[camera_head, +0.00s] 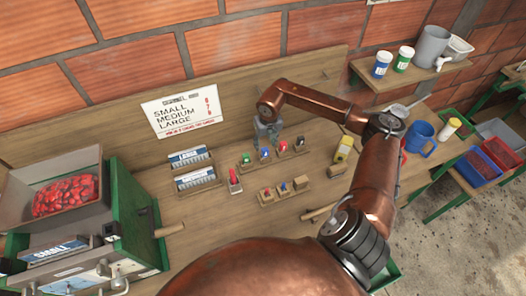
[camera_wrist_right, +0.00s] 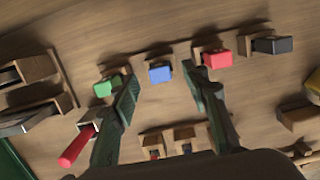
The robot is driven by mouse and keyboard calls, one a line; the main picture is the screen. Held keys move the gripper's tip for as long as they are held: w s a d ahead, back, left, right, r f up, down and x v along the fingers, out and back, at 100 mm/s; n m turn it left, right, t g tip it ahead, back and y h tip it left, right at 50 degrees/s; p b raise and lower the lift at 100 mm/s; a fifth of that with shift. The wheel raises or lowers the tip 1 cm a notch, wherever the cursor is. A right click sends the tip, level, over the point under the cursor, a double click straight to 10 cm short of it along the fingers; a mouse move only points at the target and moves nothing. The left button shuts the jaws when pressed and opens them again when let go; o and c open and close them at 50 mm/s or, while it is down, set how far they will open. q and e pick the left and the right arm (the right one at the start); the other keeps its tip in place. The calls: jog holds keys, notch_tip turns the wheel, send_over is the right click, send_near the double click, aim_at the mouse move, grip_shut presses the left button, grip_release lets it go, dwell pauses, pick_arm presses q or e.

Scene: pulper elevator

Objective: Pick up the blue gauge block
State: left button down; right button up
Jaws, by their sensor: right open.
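The blue gauge block (camera_wrist_right: 160,74) sits in a small wooden holder on the bench, between a green block (camera_wrist_right: 108,86) and a red block (camera_wrist_right: 218,58). It also shows in the head view (camera_head: 265,154), just below my right gripper (camera_head: 267,141). In the right wrist view, my right gripper (camera_wrist_right: 158,72) is open and empty. Its two fingers appear on either side of the blue block, with a gap to it on both sides. I cannot tell how far the fingertips are above the block. My left gripper is not in view.
A black block (camera_wrist_right: 278,45) ends the row on the right. A red-handled item (camera_wrist_right: 78,146) lies near the left finger. More small wooden holders (camera_head: 283,188) stand in front of the row. A sign (camera_head: 182,111) leans on the back board. A yellow item (camera_head: 344,148) stands to the right.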

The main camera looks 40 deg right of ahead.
aim_at(265, 149)
jog(key=shift+d+f, duration=0.1)
jog(key=shift+f, duration=0.2)
notch_tip(265, 149, down, 5)
jog(key=shift+r+p, duration=0.15)
jog(key=shift+p, duration=0.4)
jog(key=shift+w, duration=0.1)
jog(key=c, duration=0.7)
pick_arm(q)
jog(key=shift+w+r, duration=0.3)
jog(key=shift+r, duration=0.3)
pick_arm(e)
grip_shut()
